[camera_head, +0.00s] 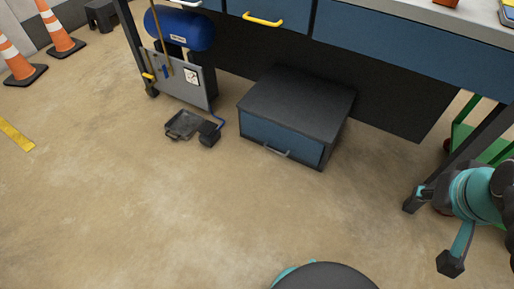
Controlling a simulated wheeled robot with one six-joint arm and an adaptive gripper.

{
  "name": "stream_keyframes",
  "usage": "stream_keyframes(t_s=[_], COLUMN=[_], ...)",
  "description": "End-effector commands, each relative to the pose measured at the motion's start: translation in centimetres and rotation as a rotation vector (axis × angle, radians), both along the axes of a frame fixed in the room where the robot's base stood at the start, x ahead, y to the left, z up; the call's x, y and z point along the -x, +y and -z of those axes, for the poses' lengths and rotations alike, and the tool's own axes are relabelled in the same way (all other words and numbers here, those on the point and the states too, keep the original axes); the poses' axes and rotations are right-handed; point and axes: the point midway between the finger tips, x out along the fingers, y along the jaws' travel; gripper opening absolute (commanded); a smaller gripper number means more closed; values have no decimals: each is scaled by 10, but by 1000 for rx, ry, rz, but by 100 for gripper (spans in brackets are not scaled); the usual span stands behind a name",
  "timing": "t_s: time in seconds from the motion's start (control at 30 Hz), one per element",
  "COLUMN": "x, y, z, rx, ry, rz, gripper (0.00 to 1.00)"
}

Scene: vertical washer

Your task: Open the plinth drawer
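The plinth drawer is a low dark cabinet under the workbench, with a blue front (282,141) facing the open floor. A grey bar handle (264,149) runs across the front. The front looks flush with the cabinet, so the drawer appears closed. My gripper (431,232) is at the right edge, with teal and black parts. Its fingers look spread apart with nothing between them. It is to the right of the drawer and well apart from the handle. Part of my arm is cut off by the frame edge.
The workbench (409,60) overhangs the cabinet, with a dark leg near my gripper. A blue compressor (181,27) stands at left, with a black pedal (185,124) on the floor. Traffic cones (62,37) are far left. The floor before the drawer is clear.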

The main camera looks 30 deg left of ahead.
Motion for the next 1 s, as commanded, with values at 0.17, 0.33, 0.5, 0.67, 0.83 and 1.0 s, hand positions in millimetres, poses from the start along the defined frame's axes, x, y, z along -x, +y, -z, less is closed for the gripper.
stream_keyframes(t_s=[0.17, 0.33, 0.5, 0.67, 0.83, 1.0], x=[-24, -65, -110, -155, -204, -250], y=[-5, -6, 0, 12, 34, 66], z=[7, 19, 35, 55, 83, 118], rx=[137, 347, 556, 750, 956, 1163], ry=[86, 205, 325, 437, 556, 678], rz=[-142, -389, -652, -899, -1164, -1431], gripper=[37, 37, 37, 37, 37, 37])
